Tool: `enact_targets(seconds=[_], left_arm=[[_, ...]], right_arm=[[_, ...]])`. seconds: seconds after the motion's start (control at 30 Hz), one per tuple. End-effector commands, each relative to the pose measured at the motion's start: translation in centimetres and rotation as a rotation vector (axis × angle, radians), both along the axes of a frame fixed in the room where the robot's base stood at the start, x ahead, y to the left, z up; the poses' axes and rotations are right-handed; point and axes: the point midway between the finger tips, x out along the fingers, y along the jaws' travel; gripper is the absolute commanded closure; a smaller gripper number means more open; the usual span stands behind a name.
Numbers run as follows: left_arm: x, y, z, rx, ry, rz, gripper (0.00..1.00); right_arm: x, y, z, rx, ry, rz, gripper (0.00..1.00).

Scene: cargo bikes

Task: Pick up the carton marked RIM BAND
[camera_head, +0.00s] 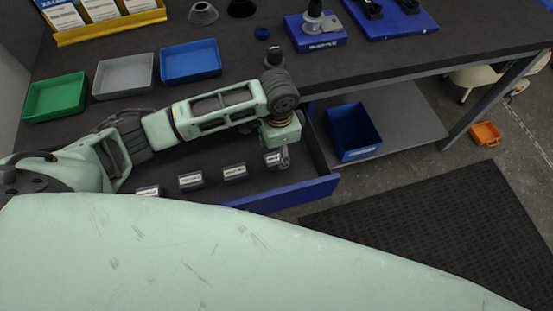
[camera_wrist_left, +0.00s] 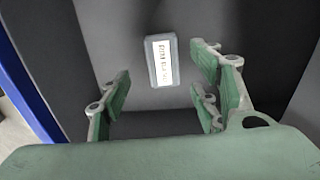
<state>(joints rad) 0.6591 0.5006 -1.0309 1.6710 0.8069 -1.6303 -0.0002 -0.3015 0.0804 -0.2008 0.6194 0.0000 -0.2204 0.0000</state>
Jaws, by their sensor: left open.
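Several small dark cartons with white labels lie in a row in the open drawer in the head view. The rightmost carton (camera_head: 271,159) is partly covered by my left gripper (camera_head: 284,158), which points down over it. In the left wrist view one grey carton (camera_wrist_left: 162,61) lies on the dark drawer floor. Its label runs sideways and seems to read RIM BAND, though it is blurred. My left gripper (camera_wrist_left: 162,92) is open and empty there, with its fingers on either side of the carton's line and apart from it. My right gripper is not in view.
The blue-fronted drawer (camera_head: 290,196) stands open under the dark workbench (camera_head: 330,75). Other cartons (camera_head: 190,181) lie to the left. Green (camera_head: 55,98), grey (camera_head: 123,76) and blue (camera_head: 190,62) trays stand on the bench. A blue bin (camera_head: 353,132) sits on the lower shelf.

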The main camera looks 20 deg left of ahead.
Motion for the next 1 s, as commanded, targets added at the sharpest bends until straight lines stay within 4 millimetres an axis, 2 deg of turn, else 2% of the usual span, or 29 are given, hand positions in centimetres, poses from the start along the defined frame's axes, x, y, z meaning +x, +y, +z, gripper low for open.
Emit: enact_targets(seconds=[0.3, 0.4, 0.63, 1.0], left_arm=[[0.2, 0.4, -4.5, 0.000, 0.000, 0.000, 0.43], [0.1, 0.4, -5.1, 0.001, -0.001, -0.001, 0.43], [0.2, 0.4, -5.2, 0.000, -0.001, -0.001, 0.43], [0.2, 0.5, -5.1, 0.000, -0.002, -0.001, 0.75]], right_arm=[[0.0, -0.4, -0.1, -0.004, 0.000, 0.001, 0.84], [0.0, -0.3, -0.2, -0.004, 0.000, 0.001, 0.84], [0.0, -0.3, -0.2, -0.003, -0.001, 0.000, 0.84], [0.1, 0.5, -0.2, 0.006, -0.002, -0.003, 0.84]])
